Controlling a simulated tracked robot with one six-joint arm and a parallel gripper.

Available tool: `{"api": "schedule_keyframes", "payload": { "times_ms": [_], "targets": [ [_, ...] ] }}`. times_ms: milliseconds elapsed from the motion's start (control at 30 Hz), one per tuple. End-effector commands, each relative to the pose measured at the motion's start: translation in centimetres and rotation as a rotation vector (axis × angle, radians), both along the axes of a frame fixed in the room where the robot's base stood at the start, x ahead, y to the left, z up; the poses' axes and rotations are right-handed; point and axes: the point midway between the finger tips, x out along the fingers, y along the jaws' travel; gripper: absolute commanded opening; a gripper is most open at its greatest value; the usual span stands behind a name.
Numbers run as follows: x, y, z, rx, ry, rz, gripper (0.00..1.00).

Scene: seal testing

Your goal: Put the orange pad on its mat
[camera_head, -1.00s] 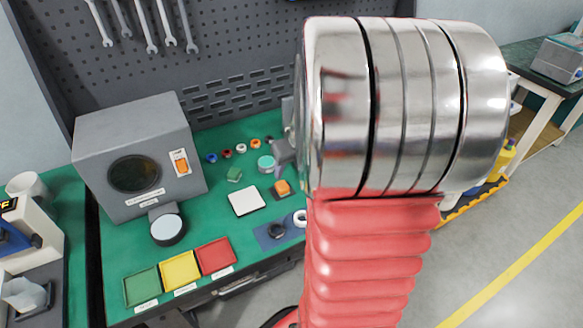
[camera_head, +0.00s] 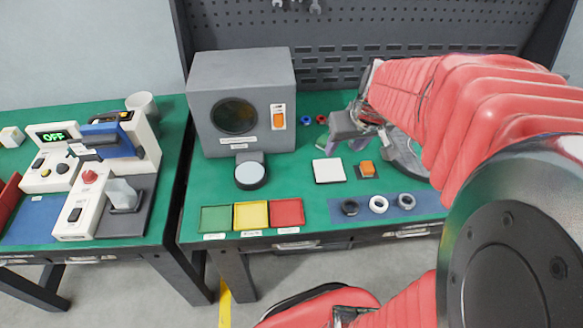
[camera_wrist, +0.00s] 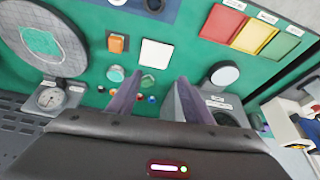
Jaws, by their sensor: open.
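The orange pad (camera_head: 367,168) is a small block lying on a small dark square mat (camera_head: 359,176), to the right of a white square pad (camera_head: 328,171). In the wrist view the orange pad (camera_wrist: 117,44) shows upper left, beside the white square (camera_wrist: 156,53). My gripper (camera_head: 349,148) is over the green bench, behind the white square and the orange pad. In the wrist view its two fingers (camera_wrist: 164,82) are apart, with nothing held between them. The exact height of the fingertips above the bench cannot be told.
A grey box with a round window (camera_head: 240,105) stands to the left. Green, yellow and red trays (camera_head: 252,229) line the front edge. Several rings lie on a blue mat (camera_head: 405,210). A round gauge plate (camera_wrist: 20,45) lies near my arm. A teal disc (camera_wrist: 115,73) is near the fingers.

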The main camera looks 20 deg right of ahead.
Motion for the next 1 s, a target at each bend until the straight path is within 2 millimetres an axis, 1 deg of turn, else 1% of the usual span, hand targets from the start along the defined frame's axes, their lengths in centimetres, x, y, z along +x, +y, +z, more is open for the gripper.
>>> {"api": "schedule_keyframes", "payload": {
  "times_ms": [33, 200, 367, 500, 600, 733, 833, 1000],
  "targets": [
    [-0.3, 1.7, 0.9, -0.003, -0.008, 0.021, 0.46],
    [-2.1, 6.6, 2.9, -0.005, -0.020, 0.066, 0.46],
    [-4.3, 10.5, 4.4, -0.008, -0.035, 0.103, 0.46],
    [-6.6, 13.4, 5.3, -0.009, -0.048, 0.133, 0.46],
    [-8.3, 15.0, 5.8, -0.010, -0.059, 0.151, 0.46],
    [-10.1, 16.4, 6.1, -0.011, -0.070, 0.164, 0.46],
    [-10.8, 16.9, 6.2, -0.011, -0.073, 0.169, 0.46],
    [-11.0, 17.0, 6.1, -0.010, -0.072, 0.167, 0.46]
  ]
}}
